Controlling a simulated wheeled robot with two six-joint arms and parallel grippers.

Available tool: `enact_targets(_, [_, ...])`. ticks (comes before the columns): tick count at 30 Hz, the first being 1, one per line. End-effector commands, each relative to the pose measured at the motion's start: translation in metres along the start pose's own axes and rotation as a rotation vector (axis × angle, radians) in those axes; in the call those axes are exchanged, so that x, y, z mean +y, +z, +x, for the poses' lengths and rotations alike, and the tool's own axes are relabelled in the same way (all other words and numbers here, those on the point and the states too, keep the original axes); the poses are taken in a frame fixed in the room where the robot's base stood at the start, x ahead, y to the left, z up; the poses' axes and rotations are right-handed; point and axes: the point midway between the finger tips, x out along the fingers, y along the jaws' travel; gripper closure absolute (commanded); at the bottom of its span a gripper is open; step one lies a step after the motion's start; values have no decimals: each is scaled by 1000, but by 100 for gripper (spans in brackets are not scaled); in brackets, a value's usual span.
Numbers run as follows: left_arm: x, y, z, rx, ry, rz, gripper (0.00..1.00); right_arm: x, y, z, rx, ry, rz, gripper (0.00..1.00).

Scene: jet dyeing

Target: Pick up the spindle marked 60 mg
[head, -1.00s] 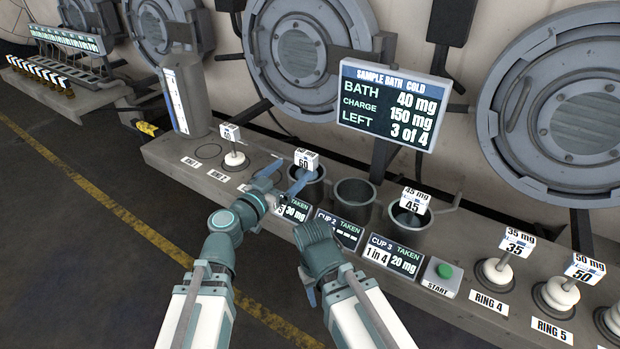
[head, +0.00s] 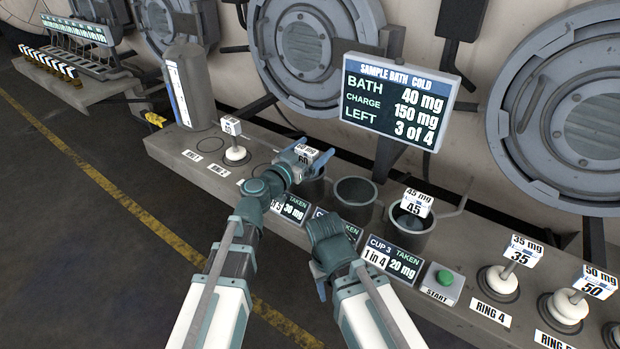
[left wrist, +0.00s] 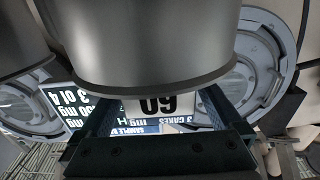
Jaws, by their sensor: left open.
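The spindle marked 60 mg (head: 306,149) stands in the leftmost cup, its white tag partly hidden by my left gripper (head: 299,163). In the left wrist view the tag (left wrist: 160,106) shows upside down between the two fingers of the open left gripper (left wrist: 158,116). I cannot tell whether a finger touches it. The dark cup (left wrist: 145,50) fills the top of that view. The spindle's shaft is hidden. My right gripper (head: 322,262) hangs in front of the cup row, away from the spindle; its jaw opening is unclear.
The middle cup (head: 355,191) looks empty; the right cup (head: 411,239) holds a 45 mg spindle (head: 415,203). Spindles marked 35 mg (head: 519,250) and 50 mg (head: 594,281) stand on rings at the right. A sign (head: 398,100) rises behind the cups. A green start button (head: 444,278) is at the front.

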Motion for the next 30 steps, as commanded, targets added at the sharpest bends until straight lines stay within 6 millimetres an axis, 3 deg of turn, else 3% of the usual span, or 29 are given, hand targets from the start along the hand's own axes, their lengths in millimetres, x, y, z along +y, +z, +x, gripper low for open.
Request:
enact_targets(7, [0,0,2,0,0,0,2,0,0,0,0,0,0,50])
enact_targets(23, [0,0,2,0,0,0,97,0,0,0,0,0,0,50])
enact_targets(30, [0,0,2,0,0,-1,100,0,0,0,0,0,0,50])
